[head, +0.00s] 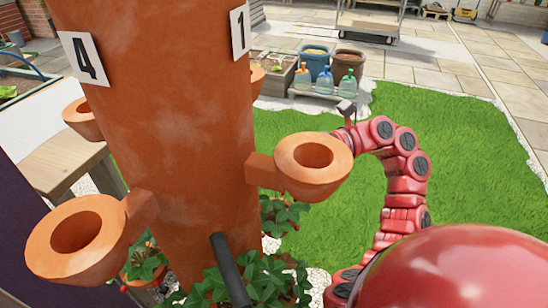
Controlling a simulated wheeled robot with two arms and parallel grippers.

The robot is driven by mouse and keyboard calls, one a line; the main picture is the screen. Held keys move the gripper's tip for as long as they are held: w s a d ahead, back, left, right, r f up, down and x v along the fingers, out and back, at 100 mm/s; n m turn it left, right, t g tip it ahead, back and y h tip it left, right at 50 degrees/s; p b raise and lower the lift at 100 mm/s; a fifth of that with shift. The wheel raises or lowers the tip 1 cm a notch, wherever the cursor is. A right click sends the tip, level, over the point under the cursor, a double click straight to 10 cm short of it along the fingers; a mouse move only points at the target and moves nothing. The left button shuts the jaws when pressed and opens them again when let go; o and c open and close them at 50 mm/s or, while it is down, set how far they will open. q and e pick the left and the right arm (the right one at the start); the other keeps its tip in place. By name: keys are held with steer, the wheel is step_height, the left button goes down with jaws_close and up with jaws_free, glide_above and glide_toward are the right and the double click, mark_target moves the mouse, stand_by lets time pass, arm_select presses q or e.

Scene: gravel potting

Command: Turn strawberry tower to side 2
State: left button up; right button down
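The strawberry tower (165,120) is a tall terracotta column, close in front of me and left of the middle. It has a plate with 4 (84,59) on its left face and a plate with 1 (240,30) at its right edge. No plate with 2 shows. Empty-looking cups stick out, one at lower left (48,262) and one at right (287,180). A dark rod (231,272) slants up in front of its lower part. My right arm curves in from the lower right. My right gripper (346,112) is just behind the right cup, its fingers unclear. My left gripper is out of view.
Leafy plants (262,280) grow around the tower's foot. A wooden bench (58,163) stands close on the left. Behind are green lawn (465,165), buckets (349,64) and spray bottles (325,80) on a low stand. The lawn at right is clear.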

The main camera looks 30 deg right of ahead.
steer(key=shift+w, duration=0.1)
stand_by(0.3)
steer(key=c, duration=0.7)
jaws_free()
steer(key=shift+r, duration=0.4)
step_height(320, 180, up, 3)
steer(key=shift+r+p, duration=0.1)
steer(key=shift+p, duration=0.85)
steer(key=s+a, duration=0.2)
steer(key=s, duration=0.2)
steer(key=s+a+b, duration=0.1)
steer(key=s+a, duration=0.2)
steer(key=s, duration=0.2)
steer(key=s+a+r, duration=0.1)
steer(key=s+a, duration=0.2)
steer(key=s, duration=0.2)
